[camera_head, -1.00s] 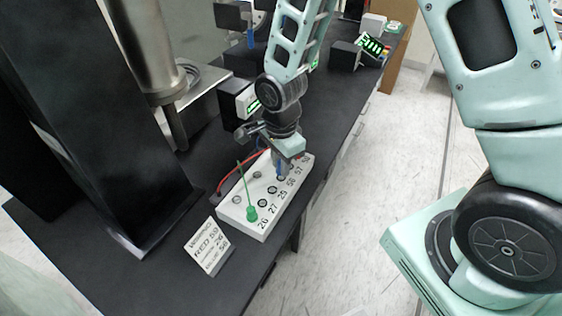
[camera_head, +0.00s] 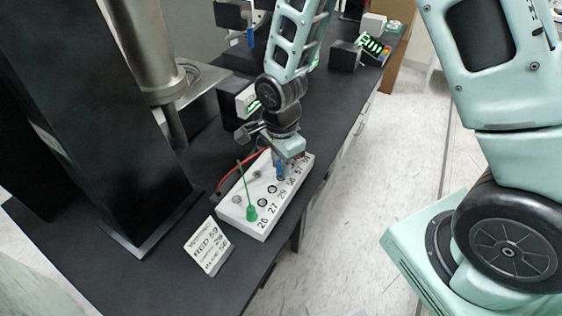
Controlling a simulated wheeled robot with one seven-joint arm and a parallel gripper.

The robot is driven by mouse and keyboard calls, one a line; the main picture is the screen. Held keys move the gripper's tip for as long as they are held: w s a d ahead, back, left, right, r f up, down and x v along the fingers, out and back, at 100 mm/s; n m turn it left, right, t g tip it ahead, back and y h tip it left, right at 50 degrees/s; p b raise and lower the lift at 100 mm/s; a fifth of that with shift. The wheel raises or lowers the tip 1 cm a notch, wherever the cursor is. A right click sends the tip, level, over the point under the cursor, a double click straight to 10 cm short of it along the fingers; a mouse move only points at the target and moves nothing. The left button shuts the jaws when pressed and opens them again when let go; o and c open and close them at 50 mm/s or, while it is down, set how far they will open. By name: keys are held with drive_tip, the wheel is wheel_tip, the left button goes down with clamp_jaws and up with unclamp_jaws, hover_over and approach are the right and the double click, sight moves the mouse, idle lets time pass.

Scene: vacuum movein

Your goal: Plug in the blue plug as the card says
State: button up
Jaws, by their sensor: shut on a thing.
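The white socket box (camera_head: 276,215) has a row of round sockets numbered from 26 at the near end up towards the far end. My gripper (camera_head: 281,163) points down over its far half, shut on the blue plug (camera_head: 280,170). The blue plug is upright close to the socket by 56; I cannot tell whether it is in it. The green plug (camera_head: 251,213) stands at socket 26 with its green cord rising. A red cord (camera_head: 231,178) curves behind the box; its plug is hidden. The white card (camera_head: 207,246) shows RED 59; its lower lines are small, the last looks like blue 56.
The box and card are on a black bench (camera_head: 130,275). A dark column (camera_head: 100,130) and metal cylinder (camera_head: 150,50) stand left. A box with a green display (camera_head: 241,102) is behind my gripper. Open floor lies right of the bench edge.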

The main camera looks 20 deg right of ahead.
drive_tip(key=shift+f+b, duration=0.7)
drive_tip(key=shift+f, duration=0.2)
idle(0.4)
drive_tip(key=o, duration=1)
wheel_tip(320, 180, up, 17)
drive_tip(key=shift+r+b, duration=0.2)
drive_tip(key=shift+b, duration=0.45)
